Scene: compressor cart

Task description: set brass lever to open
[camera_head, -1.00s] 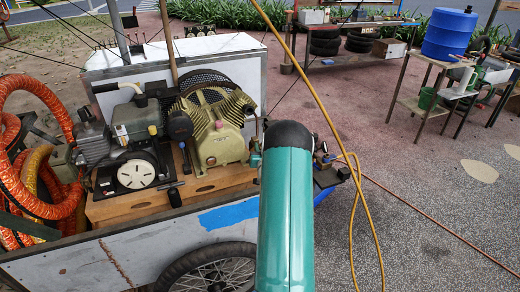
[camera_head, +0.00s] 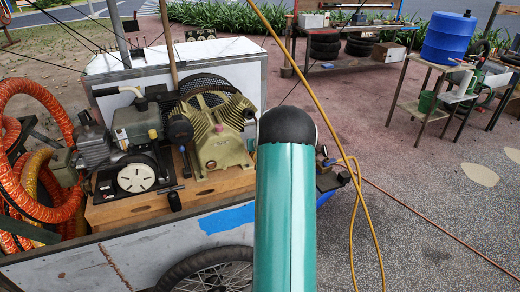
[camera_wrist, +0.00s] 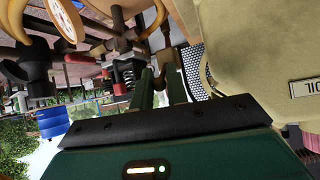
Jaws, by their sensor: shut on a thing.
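My gripper (camera_wrist: 160,78) shows in the wrist view, its two green fingers close together at the tips. It is shut on a small piece that I take to be the brass lever; the fingertips and dark parts around them mostly hide it. In the head view my teal arm covers the gripper and the lever. The olive compressor pump (camera_head: 218,130) is on the cart just left of my arm. Its pale casing (camera_wrist: 265,60) fills the right of the wrist view, close to the fingers.
The cart (camera_head: 110,262) carries a grey motor unit (camera_head: 138,130) and orange hoses (camera_head: 40,95). A yellow hose (camera_head: 310,80) hangs right of my arm. A blue drum (camera_head: 449,38) stands on a far bench. The paving at right is mostly clear.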

